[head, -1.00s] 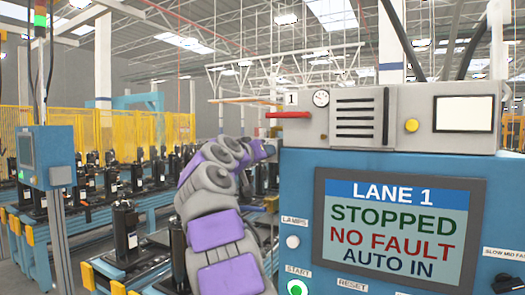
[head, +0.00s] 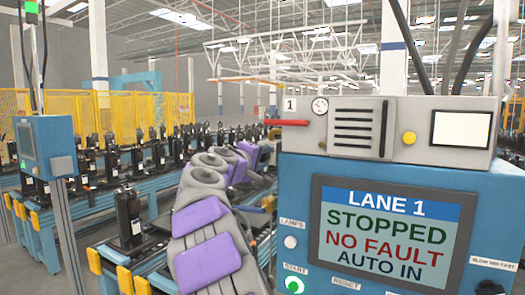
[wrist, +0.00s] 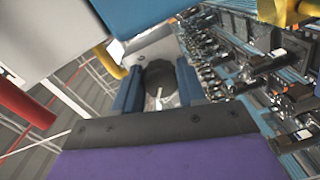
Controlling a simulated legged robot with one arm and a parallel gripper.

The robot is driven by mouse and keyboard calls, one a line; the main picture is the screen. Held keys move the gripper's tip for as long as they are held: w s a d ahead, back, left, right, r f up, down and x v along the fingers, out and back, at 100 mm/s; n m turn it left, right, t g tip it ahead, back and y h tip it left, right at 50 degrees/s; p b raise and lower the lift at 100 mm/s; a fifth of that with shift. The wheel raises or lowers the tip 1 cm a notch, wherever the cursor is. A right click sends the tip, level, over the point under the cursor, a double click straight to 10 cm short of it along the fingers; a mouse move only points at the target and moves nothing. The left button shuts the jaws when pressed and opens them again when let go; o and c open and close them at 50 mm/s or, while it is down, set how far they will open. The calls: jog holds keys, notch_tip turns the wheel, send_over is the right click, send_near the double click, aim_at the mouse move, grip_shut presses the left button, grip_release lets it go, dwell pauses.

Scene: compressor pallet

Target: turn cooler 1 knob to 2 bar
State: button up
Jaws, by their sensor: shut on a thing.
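The grey cooler 1 unit (head: 340,133), marked "1", sits on top of the blue cabinet. Its small round gauge (head: 319,106) is too small to read. A red handle (head: 288,122) sticks out at its left. In the wrist view my gripper (wrist: 158,92) has its two blue fingers on either side of a round black knob (wrist: 158,74), shut on it. A thin light mark shows just below the knob; I cannot read a setting. In the head view my arm reaches toward the cooler's left side, and the fingers and knob are hidden there.
The cabinet's screen (head: 385,240) reads LANE 1, STOPPED, NO FAULT, AUTO IN. A yellow button (head: 408,138) is on the cooler's front. Conveyors with several black compressors (head: 128,215) stand behind at left, with a blue control post (head: 47,145) and yellow fencing (head: 60,105). The red handle is close to my gripper.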

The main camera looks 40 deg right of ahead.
jog(key=shift+n+p, duration=0.4)
jog(key=shift+n, duration=0.2)
jog(key=shift+w+f, duration=0.1)
jog(key=shift+f, duration=0.05)
jog(key=o, duration=1)
jog(key=shift+w+a, duration=0.1)
jog(key=shift+w, duration=0.05)
jog(key=shift+o, duration=0.2)
jog(key=shift+s+a, duration=0.1)
jog(key=shift+s, duration=0.1)
jog(key=b+v, duration=0.2)
jog(key=v, duration=1.5)
jog(key=shift+w+a, duration=0.15)
jog(key=shift+a, duration=0.05)
